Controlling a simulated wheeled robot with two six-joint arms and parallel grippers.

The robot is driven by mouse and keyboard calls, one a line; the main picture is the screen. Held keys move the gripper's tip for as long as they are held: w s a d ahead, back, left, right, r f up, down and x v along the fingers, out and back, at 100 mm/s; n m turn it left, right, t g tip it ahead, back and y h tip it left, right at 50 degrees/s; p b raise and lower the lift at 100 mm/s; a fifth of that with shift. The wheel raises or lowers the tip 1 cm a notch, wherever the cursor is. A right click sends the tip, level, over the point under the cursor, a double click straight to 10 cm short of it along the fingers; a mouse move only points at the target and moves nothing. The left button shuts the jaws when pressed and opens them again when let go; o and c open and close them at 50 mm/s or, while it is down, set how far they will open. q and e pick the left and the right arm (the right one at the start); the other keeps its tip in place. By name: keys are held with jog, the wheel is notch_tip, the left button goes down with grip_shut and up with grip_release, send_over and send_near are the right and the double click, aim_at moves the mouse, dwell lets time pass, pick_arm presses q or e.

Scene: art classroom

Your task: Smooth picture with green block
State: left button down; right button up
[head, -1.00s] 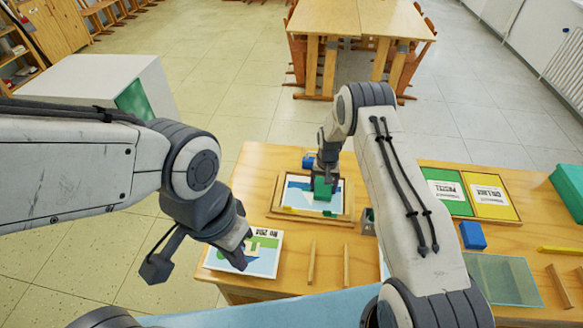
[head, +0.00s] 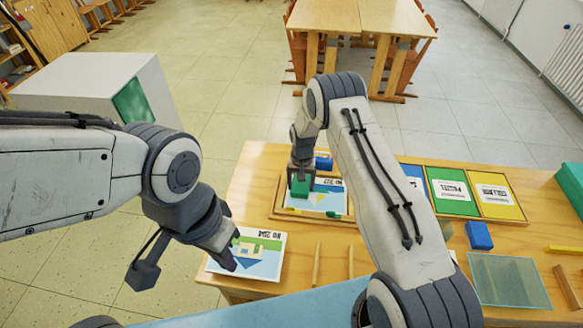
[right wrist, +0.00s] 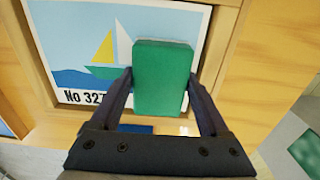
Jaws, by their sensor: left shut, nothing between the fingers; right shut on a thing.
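The picture (head: 328,196) shows a sailboat on blue water and is marked No 327. It lies inside a wooden frame (head: 276,204) on the table, and it also shows in the right wrist view (right wrist: 75,35). My right gripper (head: 300,180) is shut on the green block (head: 300,188), which is over the left part of the picture in the head view. In the right wrist view the block (right wrist: 162,75) sits between both fingers; whether it touches the picture I cannot tell. My left gripper (head: 230,262) is shut and empty, over the left edge of a second picture (head: 262,258).
A blue block (head: 323,163) is at the frame's far side. Two wooden strips (head: 317,265) lie in front. Green (head: 452,192) and yellow (head: 494,196) trays, another blue block (head: 478,236) and a translucent sheet (head: 508,281) are to the right.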

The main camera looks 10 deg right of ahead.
jog(key=shift+w+a, duration=0.2)
jog(key=shift+a, duration=0.55)
notch_tip(320, 180, up, 3)
jog(key=shift+a+r+p, duration=0.1)
jog(key=shift+r+p, duration=0.1)
jog(key=shift+p, duration=0.55)
jog(key=shift+w+r+p, duration=0.1)
jog(key=shift+r+p, duration=0.35)
jog(key=shift+r, duration=0.25)
jog(key=shift+r+p, duration=0.9)
jog(key=shift+r, duration=0.75)
